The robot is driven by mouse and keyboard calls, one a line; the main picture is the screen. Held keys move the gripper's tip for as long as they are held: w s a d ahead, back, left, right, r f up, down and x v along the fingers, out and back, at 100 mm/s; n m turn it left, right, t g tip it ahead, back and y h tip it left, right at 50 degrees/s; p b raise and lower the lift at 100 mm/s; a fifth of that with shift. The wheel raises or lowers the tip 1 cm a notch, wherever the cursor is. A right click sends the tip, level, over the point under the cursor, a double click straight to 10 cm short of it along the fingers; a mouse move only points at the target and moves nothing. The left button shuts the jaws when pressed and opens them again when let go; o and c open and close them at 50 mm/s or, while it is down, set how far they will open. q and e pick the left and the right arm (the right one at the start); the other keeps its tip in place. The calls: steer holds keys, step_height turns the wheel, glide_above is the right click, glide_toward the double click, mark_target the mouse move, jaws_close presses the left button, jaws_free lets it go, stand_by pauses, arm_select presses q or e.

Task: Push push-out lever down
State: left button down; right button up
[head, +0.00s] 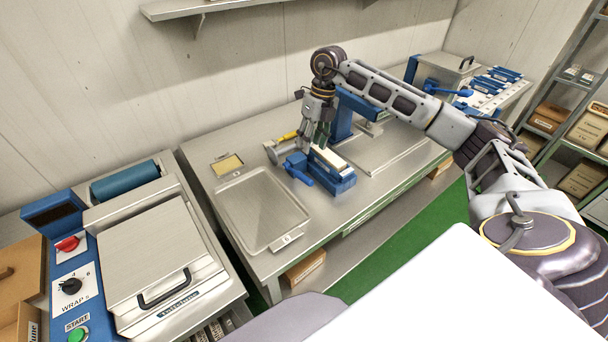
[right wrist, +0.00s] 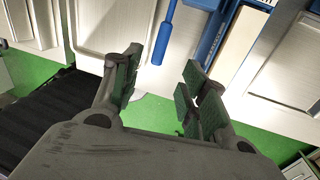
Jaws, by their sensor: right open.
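A blue lever (head: 299,172) sticks out at the left end of a low blue press (head: 334,180) on the steel table. I take it for the push-out lever. In the right wrist view the lever (right wrist: 164,38) hangs in from the top edge, and its end shows just beyond the gap between my fingertips. My right gripper (head: 316,141) is open and empty, pointing down close above the lever and the press. Its green-padded fingers (right wrist: 160,84) stand apart in the wrist view. I cannot tell whether a finger touches the lever. My left gripper is out of view.
A shallow steel tray (head: 262,210) lies left of the press. A wrapping machine (head: 160,260) stands at the left. A steel machine with a blue lever (head: 449,91) stands at the back right. A yellow-handled tool (head: 288,136) lies behind the gripper.

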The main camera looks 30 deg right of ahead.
mark_target(305, 176)
steer(key=shift+s+d, duration=0.1)
stand_by(0.3)
steer(key=shift+a+f+p, duration=0.4)
steer(key=shift+a+f, duration=0.05)
steer(key=shift+f, duration=1.8)
steer(key=shift+a+f+p, duration=0.45)
steer(key=shift+f, duration=1.8)
steer(key=shift+a+f+p, duration=0.4)
steer(key=shift+a+f, duration=0.05)
steer(key=shift+f, duration=1.8)
jaws_close()
